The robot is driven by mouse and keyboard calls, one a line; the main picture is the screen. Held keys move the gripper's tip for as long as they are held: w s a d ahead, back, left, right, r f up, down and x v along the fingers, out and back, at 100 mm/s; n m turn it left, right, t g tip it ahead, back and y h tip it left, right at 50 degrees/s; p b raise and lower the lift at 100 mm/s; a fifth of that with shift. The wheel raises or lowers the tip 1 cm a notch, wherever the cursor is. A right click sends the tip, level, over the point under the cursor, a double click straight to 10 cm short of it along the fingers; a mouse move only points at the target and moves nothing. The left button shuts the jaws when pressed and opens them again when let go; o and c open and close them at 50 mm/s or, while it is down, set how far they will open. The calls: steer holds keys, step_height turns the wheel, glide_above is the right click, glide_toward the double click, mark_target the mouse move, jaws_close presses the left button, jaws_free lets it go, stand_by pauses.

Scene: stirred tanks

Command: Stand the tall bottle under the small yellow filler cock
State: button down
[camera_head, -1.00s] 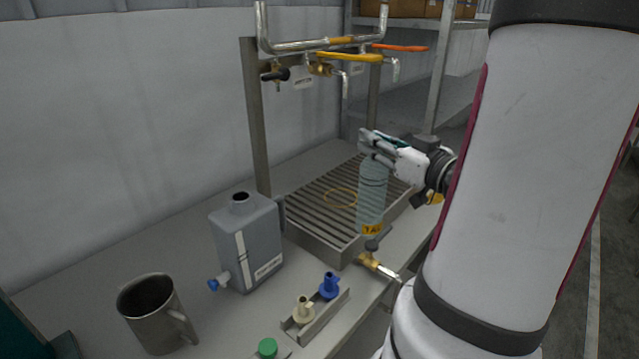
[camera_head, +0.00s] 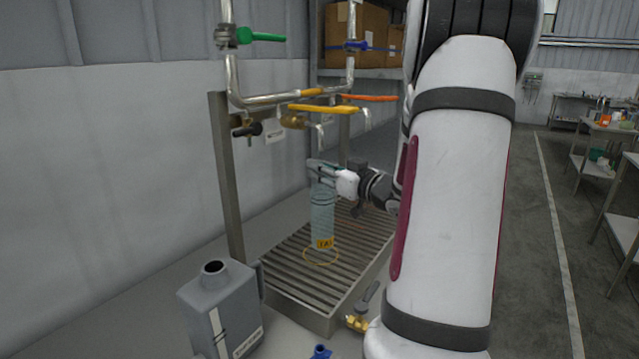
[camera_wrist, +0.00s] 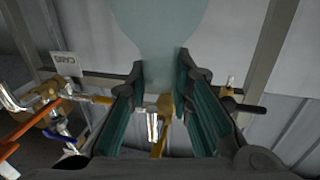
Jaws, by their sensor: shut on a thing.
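The tall bottle (camera_head: 322,215) is translucent blue-green with a yellow label near its base. It is upright over the slatted drip tray (camera_head: 292,268), its base at the back edge of a yellow ring (camera_head: 321,262); I cannot tell whether it touches the slats. My gripper (camera_head: 322,168) is shut on the bottle's upper part from the right. In the wrist view the bottle (camera_wrist: 172,35) lies between the fingers (camera_wrist: 160,95). The yellow-handled cock (camera_head: 322,109) is above the bottle, its spout (camera_head: 320,137) just over my gripper. The bottle's mouth is hidden.
An orange-handled cock (camera_head: 370,98) and a black-handled cock (camera_head: 246,131) flank the yellow one. Green (camera_head: 262,37) and blue (camera_head: 372,46) valve handles sit higher. A grey canister (camera_head: 222,305) stands front left. A brass valve (camera_head: 357,323) is at the tray's front right.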

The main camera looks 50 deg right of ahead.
mark_target(322, 210)
steer(key=shift+w+d+f, duration=0.1)
steer(key=shift+w+d, duration=0.45)
steer(key=shift+w, duration=0.1)
steer(key=shift+f, duration=1.75)
steer(key=c, duration=1.4)
jaws_free()
steer(key=shift+f, duration=0.1)
steer(key=shift+c, duration=0.2)
